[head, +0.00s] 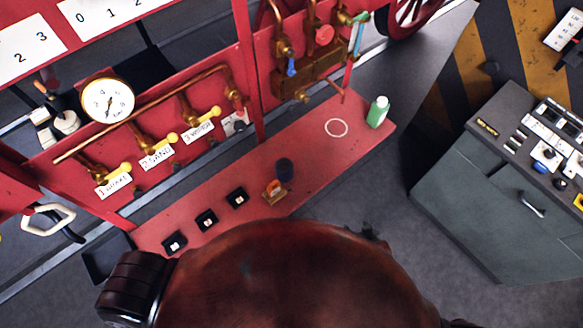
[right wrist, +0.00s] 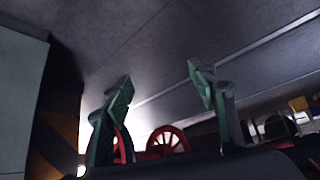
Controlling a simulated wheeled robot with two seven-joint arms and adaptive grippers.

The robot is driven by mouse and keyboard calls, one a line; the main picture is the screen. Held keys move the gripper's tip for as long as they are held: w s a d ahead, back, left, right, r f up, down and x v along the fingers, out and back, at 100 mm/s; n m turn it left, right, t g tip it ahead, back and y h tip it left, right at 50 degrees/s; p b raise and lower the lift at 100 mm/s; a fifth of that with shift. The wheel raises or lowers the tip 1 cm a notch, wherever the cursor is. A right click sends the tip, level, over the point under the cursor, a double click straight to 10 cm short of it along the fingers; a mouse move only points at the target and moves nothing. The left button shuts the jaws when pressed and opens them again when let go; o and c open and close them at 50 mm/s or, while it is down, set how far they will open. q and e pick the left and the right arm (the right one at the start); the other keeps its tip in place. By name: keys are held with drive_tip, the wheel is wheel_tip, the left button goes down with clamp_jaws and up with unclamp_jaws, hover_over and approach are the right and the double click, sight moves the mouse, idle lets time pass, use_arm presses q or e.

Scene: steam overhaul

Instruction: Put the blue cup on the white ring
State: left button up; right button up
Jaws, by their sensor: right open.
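The blue cup (head: 284,168), very dark blue, stands upright on the red bench (head: 305,150) in the head view. The white ring (head: 336,127) lies flat on the bench, to the right of and beyond the cup, with nothing on it. In the right wrist view my right gripper (right wrist: 158,88) has its two green-grey fingers spread apart, with nothing between them. That view shows neither cup nor ring. In the head view a large brown-red rounded part of mine covers the bottom middle, and the right fingers cannot be made out. My left gripper is not seen.
A green bottle (head: 377,112) stands just right of the ring. A small orange-brown object (head: 274,191) lies close beside the cup. Several black square pieces (head: 206,221) line the bench's left part. Pipes and valves rise behind; a grey cabinet (head: 490,200) stands right.

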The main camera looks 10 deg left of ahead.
drive_tip(key=w+a+r+n+t+y+p, duration=0.1)
drive_tip(key=w+a+r, duration=0.1)
drive_tip(key=a+r, duration=0.5)
drive_tip(key=w+a+r+n+y+p, duration=0.15)
drive_tip(key=a+r, duration=0.25)
drive_tip(key=r, duration=0.6)
drive_tip(key=w+a+r+n+t+y, duration=0.1)
drive_tip(key=w+a+r+y, duration=0.15)
drive_tip(key=a+r, duration=0.45)
drive_tip(key=n+g+y, duration=0.1)
drive_tip(key=n+y, duration=0.2)
approach(278, 163)
drive_tip(key=shift+w+a+f+n+y+p, duration=0.25)
drive_tip(key=shift+w+f+y+p, duration=0.1)
drive_tip(key=shift+w+f, duration=0.3)
drive_tip(key=shift+g, duration=0.3)
drive_tip(key=shift+p+x, duration=0.35)
drive_tip(key=shift+x, duration=2.35)
drive_tip(key=shift+d, duration=0.1)
drive_tip(key=shift+c, duration=0.3)
drive_tip(key=shift+r, duration=0.1)
drive_tip(key=c, duration=0.9)
